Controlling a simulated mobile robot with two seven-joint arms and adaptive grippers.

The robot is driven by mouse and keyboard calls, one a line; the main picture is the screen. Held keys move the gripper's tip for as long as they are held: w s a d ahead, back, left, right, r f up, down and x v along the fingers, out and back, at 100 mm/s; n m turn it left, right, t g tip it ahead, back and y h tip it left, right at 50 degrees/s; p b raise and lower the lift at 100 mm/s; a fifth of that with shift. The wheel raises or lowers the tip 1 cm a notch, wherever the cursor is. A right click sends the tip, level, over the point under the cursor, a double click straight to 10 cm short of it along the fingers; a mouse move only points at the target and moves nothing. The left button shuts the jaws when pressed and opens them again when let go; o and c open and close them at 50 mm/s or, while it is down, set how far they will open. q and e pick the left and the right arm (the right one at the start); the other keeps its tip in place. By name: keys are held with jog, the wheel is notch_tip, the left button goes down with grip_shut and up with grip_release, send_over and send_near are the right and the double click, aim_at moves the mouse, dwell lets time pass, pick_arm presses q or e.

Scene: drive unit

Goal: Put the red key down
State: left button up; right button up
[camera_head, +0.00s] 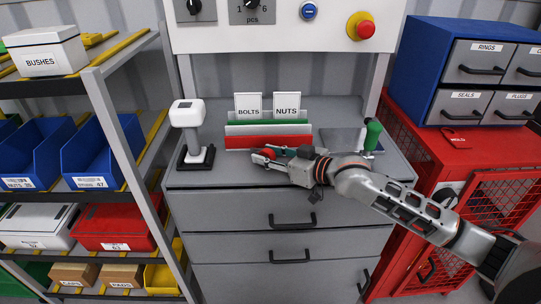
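A small rounded red thing (267,154), likely the red key, shows right at the fingertips of my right gripper (262,158). My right arm comes in from the right and its gripper is low over the grey worktop (230,176), in front of the card rack. The fingers are small and partly overlap the red thing, so I cannot tell whether they grip it or whether it touches the worktop. My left gripper is not in view.
A rack with a red front (240,142) holds BOLTS and NUTS cards just behind the gripper. A white-headed device (187,113) stands to its left. A green-handled item (371,136) stands at the right. The worktop's front left is clear. A red cabinet (420,135) adjoins the right side.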

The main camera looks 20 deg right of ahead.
jog(key=p+v, duration=0.1)
jog(key=v, duration=1)
jog(key=shift+r, duration=0.2)
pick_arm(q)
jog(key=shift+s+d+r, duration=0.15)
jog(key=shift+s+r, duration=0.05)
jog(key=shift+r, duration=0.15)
pick_arm(e)
jog(key=shift+s+d+r, duration=0.1)
jog(key=shift+s+d, duration=0.15)
jog(key=shift+s, duration=0.15)
jog(key=shift+s, duration=0.1)
